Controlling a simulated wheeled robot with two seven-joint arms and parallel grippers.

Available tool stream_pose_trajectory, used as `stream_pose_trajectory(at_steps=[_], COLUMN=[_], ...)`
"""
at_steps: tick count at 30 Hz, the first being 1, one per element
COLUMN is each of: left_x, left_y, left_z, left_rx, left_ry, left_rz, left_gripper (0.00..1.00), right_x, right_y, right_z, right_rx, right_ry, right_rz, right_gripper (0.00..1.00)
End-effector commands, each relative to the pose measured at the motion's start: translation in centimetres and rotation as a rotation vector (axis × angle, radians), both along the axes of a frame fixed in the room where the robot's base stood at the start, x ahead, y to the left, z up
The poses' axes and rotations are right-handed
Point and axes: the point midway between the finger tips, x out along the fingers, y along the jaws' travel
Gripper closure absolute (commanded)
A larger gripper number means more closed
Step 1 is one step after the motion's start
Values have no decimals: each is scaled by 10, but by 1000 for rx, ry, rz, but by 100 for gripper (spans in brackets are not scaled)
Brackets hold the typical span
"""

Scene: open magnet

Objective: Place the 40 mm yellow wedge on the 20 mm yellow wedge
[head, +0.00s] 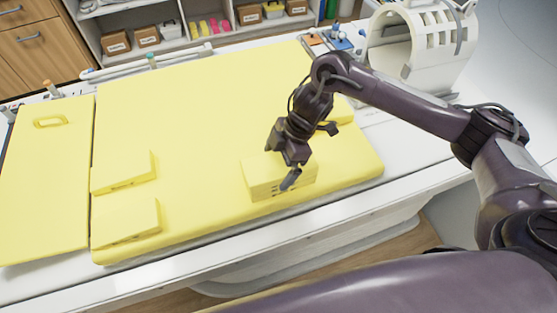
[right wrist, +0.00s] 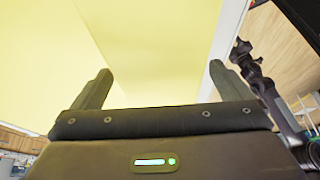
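A yellow block-like wedge (head: 255,182) lies near the front edge of the mat, right of centre, with small dark print on its front face. My right gripper (head: 289,181) is at this wedge, with one finger in front of its front face. In the right wrist view its two fingers (right wrist: 160,88) stand wide apart, and I see no clear contact. Two more yellow wedges, an upper one (head: 123,173) and a lower one (head: 127,222), lie at the left front. Another yellow piece (head: 342,108) is partly hidden behind my right arm. The size prints are too small to read. My left gripper is out of view.
The yellow mat (head: 200,100) covers the white table and is clear in its middle and back. A white coil (head: 420,50) stands at the back right. A tray of small items (head: 335,40) is beside it. Shelves with boxes (head: 147,36) are behind.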

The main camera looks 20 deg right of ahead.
Motion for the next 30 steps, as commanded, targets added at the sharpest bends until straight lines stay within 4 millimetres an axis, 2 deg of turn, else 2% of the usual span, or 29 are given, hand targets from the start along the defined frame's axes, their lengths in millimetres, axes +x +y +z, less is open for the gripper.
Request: stream_pose_trajectory(at_steps=[5,9,11,14,18,21,25,30], left_x=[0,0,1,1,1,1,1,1], left_y=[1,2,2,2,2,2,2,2], left_z=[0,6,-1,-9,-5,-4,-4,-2], left_rx=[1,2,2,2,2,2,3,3], left_ry=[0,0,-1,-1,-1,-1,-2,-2], left_rz=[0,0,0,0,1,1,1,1], left_gripper=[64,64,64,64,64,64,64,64], right_x=[0,1,2,2,3,3,2,2], right_y=[0,0,-3,-11,-24,-31,-39,-44], right_z=[1,11,15,31,66,83,102,115], right_rx=[0,-1,-1,-1,-4,-3,-2,-1], right_ry=[0,-2,-4,-7,-9,-6,-5,-2], right_rz=[0,0,0,0,0,-1,-1,-1], right_gripper=[2,2,2,2,2,2,2,2])
